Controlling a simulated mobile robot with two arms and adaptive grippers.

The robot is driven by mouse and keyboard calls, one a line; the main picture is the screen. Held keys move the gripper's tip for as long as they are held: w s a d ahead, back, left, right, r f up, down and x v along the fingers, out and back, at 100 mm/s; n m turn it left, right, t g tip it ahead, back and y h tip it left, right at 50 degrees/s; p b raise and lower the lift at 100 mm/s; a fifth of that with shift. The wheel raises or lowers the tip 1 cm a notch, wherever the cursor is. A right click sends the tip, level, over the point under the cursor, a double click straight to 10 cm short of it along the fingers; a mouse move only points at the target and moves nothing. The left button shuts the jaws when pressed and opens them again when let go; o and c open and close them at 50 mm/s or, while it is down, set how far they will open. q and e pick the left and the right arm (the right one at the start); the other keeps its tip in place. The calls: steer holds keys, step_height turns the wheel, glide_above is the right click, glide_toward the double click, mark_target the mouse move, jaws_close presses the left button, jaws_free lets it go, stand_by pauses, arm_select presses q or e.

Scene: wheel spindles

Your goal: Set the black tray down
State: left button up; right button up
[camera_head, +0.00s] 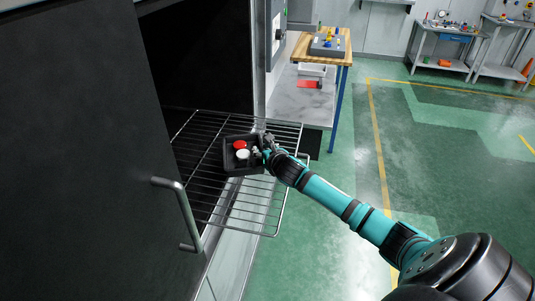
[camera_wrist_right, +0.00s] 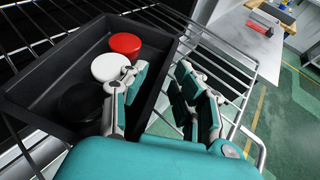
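The black tray (camera_head: 244,171) is over the wire rack (camera_head: 252,217) that sticks out of the dark cabinet; it looks level, and I cannot tell whether its underside touches the wires. It holds a red round piece (camera_head: 240,144) and a white round piece (camera_head: 242,155). The right wrist view also shows a black round piece (camera_wrist_right: 80,102) inside the tray (camera_wrist_right: 53,75). My right gripper (camera_head: 265,149) is at the tray's right wall. In the wrist view, its fingers (camera_wrist_right: 163,75) stand apart, one inside the wall and one outside, with gaps beside it. My left gripper is not in view.
A dark cabinet door (camera_head: 80,160) with a metal handle (camera_head: 180,215) fills the left. A wooden-topped table (camera_head: 305,55) with a grey box stands behind the rack. Green floor (camera_head: 340,200) is open to the right.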

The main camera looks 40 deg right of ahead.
steer(key=b+v, duration=0.1)
steer(key=v, duration=1.1)
steer(key=shift+b, duration=0.35)
steer(key=shift+f, duration=0.1)
